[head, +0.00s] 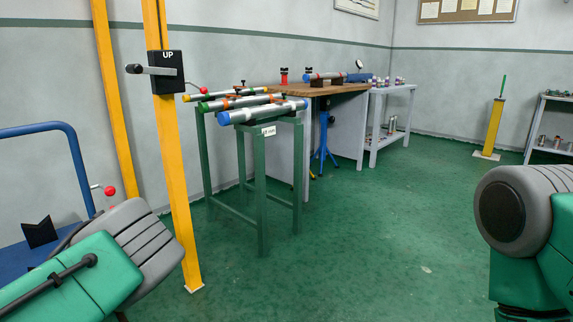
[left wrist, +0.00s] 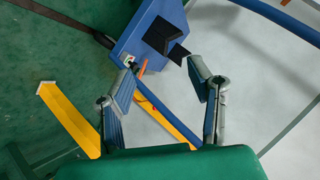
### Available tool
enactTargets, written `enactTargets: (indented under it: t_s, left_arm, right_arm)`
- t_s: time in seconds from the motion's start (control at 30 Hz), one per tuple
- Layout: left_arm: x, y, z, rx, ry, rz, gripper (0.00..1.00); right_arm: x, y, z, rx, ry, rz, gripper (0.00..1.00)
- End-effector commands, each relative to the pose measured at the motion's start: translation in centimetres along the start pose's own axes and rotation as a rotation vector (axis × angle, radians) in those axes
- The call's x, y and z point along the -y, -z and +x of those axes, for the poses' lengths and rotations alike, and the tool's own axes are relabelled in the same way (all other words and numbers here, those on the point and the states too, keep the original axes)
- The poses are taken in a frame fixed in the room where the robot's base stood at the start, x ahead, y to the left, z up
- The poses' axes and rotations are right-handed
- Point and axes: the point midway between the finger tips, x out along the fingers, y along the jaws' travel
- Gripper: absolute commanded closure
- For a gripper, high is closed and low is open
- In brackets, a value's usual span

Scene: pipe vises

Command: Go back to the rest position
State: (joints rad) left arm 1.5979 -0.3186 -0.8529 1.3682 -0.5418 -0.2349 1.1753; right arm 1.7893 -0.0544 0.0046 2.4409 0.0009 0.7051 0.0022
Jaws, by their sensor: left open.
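My left gripper (left wrist: 162,68) shows in the left wrist view with its two fingers spread apart and nothing between them. Beyond the fingertips is a blue cart (left wrist: 133,38) with a black V-shaped block (left wrist: 160,33) on it. Part of my left arm shows at the lower left of the head view, in front of the blue cart (head: 45,266); the left gripper itself is out of that view. Part of my right arm shows at the right edge of the head view, and its gripper is out of frame.
A yellow post (head: 172,180) with a black UP lever box (head: 168,72) stands close to my left arm. Behind it a green stand (head: 262,195) holds several pipes with coloured ends. A wooden-topped bench (head: 345,89) stands farther back. The green floor (head: 390,240) in the middle is clear.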

Motion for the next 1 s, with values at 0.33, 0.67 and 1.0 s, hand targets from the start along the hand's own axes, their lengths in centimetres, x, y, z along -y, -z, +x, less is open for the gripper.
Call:
enactTargets:
  t_s: [0.33,0.67,1.0]
  left_arm:
    - [-5.0,-25.7,-4.9,0.368,-0.426,0.149,0.53]
    - [-7.4,-38.5,-19.7,0.434,-0.762,0.264,0.53]
    - [-4.1,-39.0,-28.9,0.402,-0.878,0.336,0.53]
  right_arm:
    - [0.0,0.0,0.0,0.0,0.0,0.0,0.6]
    - [0.0,0.0,0.0,0.0,0.0,0.0,0.6]
    - [0.0,0.2,-4.0,-0.001,0.0,0.0,0.6]
